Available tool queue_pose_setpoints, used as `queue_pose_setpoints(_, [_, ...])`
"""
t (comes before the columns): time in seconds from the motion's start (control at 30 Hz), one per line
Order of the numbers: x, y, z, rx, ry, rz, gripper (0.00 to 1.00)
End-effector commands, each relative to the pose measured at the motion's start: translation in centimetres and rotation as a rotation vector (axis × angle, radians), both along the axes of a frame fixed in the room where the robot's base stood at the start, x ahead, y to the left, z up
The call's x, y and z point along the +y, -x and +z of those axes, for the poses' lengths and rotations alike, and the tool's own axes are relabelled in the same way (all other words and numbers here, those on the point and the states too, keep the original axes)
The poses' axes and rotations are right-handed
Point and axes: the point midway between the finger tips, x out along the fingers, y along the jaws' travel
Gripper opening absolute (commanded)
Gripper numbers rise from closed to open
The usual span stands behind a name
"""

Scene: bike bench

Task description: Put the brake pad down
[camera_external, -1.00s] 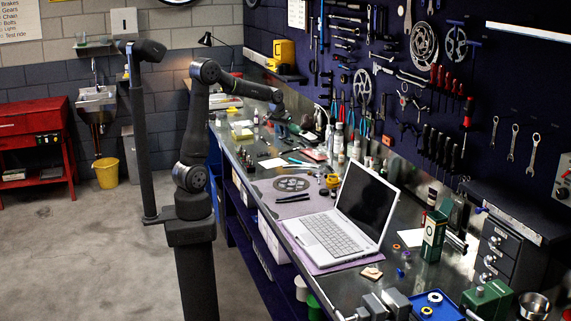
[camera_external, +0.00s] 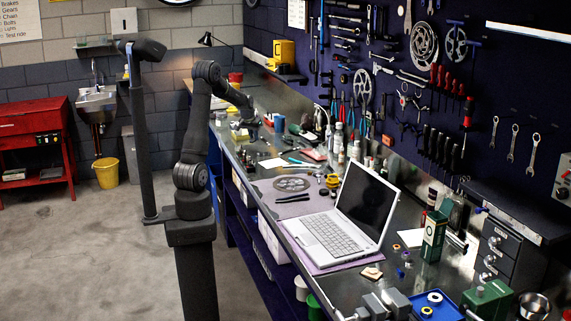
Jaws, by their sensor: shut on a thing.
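My gripper (camera_external: 251,121) is over the far part of the workbench (camera_external: 262,187), low among small items and pointing down. It is small and dark in this view. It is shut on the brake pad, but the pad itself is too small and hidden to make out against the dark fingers. I cannot tell whether the pad touches the bench.
A small blue container (camera_external: 279,123) stands just right of my gripper, and small yellow items (camera_external: 240,134) lie below it in the picture. A white sheet (camera_external: 272,163) and an open laptop (camera_external: 345,220) are nearer the camera. Tools hang on the back wall.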

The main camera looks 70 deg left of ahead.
Motion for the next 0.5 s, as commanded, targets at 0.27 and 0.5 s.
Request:
queue_pose_setpoints(0.27, [1.6,0.5,-1.5,-0.002,0.000,0.001,0.00])
queue_pose_setpoints(0.5, [1.5,0.4,-4.8,0.000,0.001,0.000,0.00])
